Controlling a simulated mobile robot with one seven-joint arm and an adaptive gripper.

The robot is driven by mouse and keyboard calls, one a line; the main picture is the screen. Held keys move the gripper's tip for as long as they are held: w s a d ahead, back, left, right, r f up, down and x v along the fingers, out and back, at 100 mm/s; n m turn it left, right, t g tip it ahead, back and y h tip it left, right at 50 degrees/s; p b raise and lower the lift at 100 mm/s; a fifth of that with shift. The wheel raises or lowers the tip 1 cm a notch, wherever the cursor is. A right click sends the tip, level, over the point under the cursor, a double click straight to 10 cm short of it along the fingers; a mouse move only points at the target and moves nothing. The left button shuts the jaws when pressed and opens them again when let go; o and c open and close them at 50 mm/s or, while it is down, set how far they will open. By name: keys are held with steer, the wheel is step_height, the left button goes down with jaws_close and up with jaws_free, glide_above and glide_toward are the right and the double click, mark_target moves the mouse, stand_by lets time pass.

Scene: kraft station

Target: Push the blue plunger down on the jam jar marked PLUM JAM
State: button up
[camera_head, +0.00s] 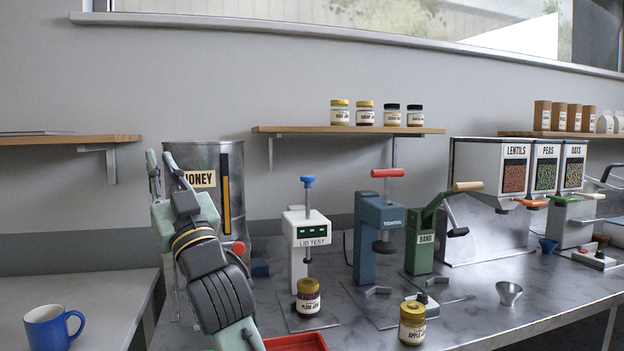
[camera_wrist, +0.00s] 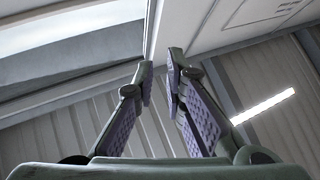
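The blue plunger (camera_head: 308,182) is the knob on top of a vertical rod on the white LID TEST stand (camera_head: 312,228). Its grey foot hangs above the jar marked PLUM JAM (camera_head: 308,299), with a visible gap between them. The jar is upright on the stand's base plate, dark with a yellow lid. My gripper (camera_head: 160,162) points up in front of the wall, left of the stand and well apart from the plunger. In the wrist view its fingers (camera_wrist: 160,73) are apart with nothing between them.
A HONEY drum (camera_head: 233,165) stands behind my arm. A teal press with a red handle (camera_head: 380,215) and a green BAND press (camera_head: 425,250) stand right of the tester. An APPLE jar (camera_head: 412,322) and a red tray (camera_head: 297,342) are in front. A shelf (camera_head: 290,129) overhangs the back.

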steer(key=w+d+m+h, duration=0.1)
steer(key=w+d+h, duration=0.1)
steer(key=w+d, duration=0.1)
steer(key=w+d+m+t+h, duration=0.1)
steer(key=w+d+h, duration=0.1)
steer(key=d, duration=0.3)
steer(key=w+d+f+m+t+h+b, duration=0.1)
steer(key=w+d+h, duration=0.1)
steer(key=w+d, duration=0.2)
steer(key=shift+f+m, duration=0.1)
steer(key=shift+m, duration=0.3)
jaws_close()
steer(key=w+d+m+h, duration=0.2)
steer(key=d+h, duration=0.1)
steer(key=d, duration=0.4)
steer(key=w+d+f+m+h+b, duration=0.1)
steer(key=w+d+h, duration=0.2)
steer(key=d, duration=0.5)
steer(key=shift+w+f+m+t, duration=0.15)
steer(key=shift+m+t, duration=0.15)
steer(key=shift+m, duration=0.1)
steer(key=r+p+x, duration=0.1)
steer(key=p+x, duration=0.4)
steer(key=x, duration=0.5)
steer(key=shift+d+f+p, duration=0.1)
steer(key=shift+f+p, duration=0.5)
steer(key=shift+f, duration=1.85)
